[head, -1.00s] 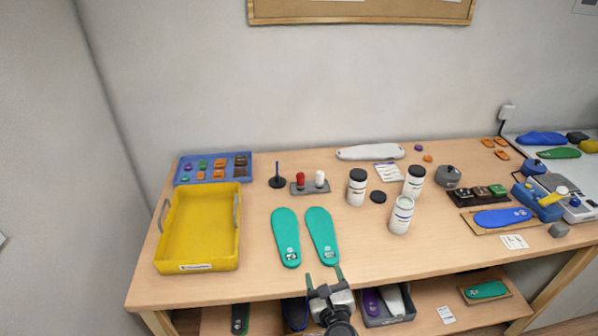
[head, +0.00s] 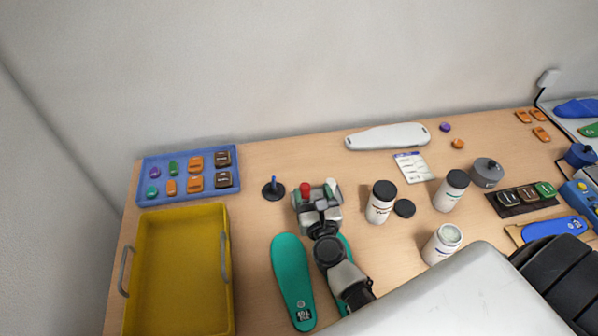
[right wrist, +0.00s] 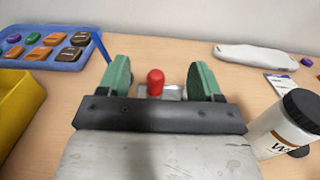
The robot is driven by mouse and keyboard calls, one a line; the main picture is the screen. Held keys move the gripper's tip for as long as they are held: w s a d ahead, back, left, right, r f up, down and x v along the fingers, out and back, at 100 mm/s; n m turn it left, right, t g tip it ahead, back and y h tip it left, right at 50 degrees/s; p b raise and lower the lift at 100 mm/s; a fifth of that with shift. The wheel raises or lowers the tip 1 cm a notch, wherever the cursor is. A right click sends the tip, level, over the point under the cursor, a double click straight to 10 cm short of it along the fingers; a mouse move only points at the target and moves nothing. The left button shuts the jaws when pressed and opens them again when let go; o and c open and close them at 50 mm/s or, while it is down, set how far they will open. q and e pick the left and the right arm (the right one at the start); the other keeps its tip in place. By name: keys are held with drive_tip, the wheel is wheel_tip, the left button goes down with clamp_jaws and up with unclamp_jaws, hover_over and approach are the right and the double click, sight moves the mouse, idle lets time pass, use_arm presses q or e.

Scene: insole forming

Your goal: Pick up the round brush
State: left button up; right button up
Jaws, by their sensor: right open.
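My right gripper (head: 318,203) is open above the small grey stand that holds a red-topped piece (head: 305,188) and a white-topped piece (head: 332,186). In the right wrist view the red piece (right wrist: 155,82) shows between the two green fingers (right wrist: 160,78), with visible gaps on both sides. The white piece is hidden there. I cannot tell for sure which thing is the round brush. A dark round disc with an upright blue stick (head: 273,188) stands left of the gripper; its stick (right wrist: 101,45) shows left of the fingers. My left gripper is not in view.
A blue tray (head: 143,199) of coloured pieces and a yellow bin (head: 228,290) are at left. White jars (head: 379,206) stand to the right, one (right wrist: 280,128) close beside the gripper. A green insole (head: 292,275) lies in front, another partly under my arm.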

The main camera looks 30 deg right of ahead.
sight(306, 194)
wheel_tip(306, 194, down, 6)
drive_tip(key=b, duration=0.5)
drive_tip(key=shift+w+r, duration=0.1)
drive_tip(key=shift+r, duration=0.1)
wheel_tip(306, 194, down, 3)
drive_tip(key=b, duration=0.2)
drive_tip(key=shift+w+r+b, duration=0.1)
drive_tip(key=shift+r+b, duration=0.1)
drive_tip(key=shift+b, duration=0.1)
drive_tip(key=shift+w+d+r, duration=0.15)
drive_tip(key=shift+w+r, duration=0.05)
drive_tip(key=shift+w, duration=0.45)
drive_tip(key=x, duration=0.6)
drive_tip(key=shift+w+d, duration=0.1)
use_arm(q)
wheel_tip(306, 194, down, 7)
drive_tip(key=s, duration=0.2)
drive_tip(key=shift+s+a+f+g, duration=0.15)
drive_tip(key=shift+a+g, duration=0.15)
use_arm(e)
drive_tip(key=shift+c, duration=0.4)
drive_tip(key=c, duration=0.9)
